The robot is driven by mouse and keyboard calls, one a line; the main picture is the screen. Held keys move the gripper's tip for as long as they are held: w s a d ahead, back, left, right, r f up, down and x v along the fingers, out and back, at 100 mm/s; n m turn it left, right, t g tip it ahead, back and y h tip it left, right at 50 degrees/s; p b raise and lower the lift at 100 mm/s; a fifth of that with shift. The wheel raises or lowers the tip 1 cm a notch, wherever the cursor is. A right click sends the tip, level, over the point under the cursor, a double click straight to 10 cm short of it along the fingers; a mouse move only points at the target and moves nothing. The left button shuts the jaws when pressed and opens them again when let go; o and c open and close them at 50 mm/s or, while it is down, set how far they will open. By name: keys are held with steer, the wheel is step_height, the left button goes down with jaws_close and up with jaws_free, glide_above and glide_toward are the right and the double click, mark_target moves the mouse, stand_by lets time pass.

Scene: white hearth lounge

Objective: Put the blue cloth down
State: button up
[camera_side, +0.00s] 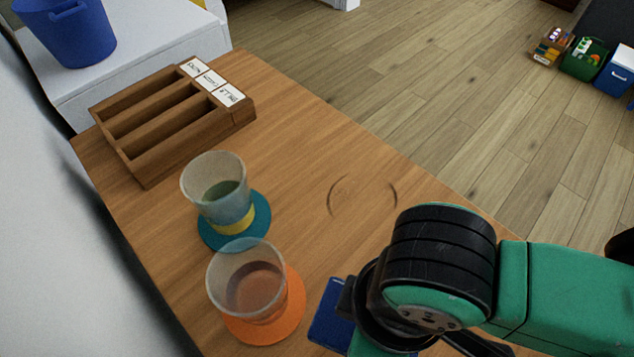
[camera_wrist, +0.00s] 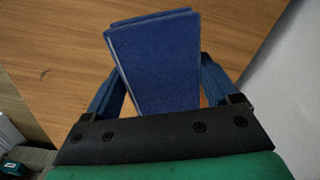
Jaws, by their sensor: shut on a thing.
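The blue cloth (camera_wrist: 155,55) is folded into a flat pad. In the wrist view it lies between the two blue fingers of my gripper (camera_wrist: 160,72), which is shut on it. In the side view a part of the cloth (camera_side: 325,318) shows at the bottom, left of my gripper (camera_side: 345,305); the rest is hidden behind my wrist or cut off by the frame. The wooden table (camera_side: 300,125) is beneath it. I cannot tell whether the cloth touches the tabletop.
A clear cup (camera_side: 215,180) stands on a teal coaster (camera_side: 255,225), another cup (camera_side: 240,270) on an orange coaster (camera_side: 290,305). A slotted wooden tray (camera_side: 135,165) with labels sits at the far end. A dark ring mark (camera_side: 394,195) lies on the table. The middle right of the tabletop is clear.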

steer(key=shift+f, duration=3.05)
steer(key=o, duration=1)
steer(key=shift+f, duration=0.1)
steer(key=shift+o, duration=0.2)
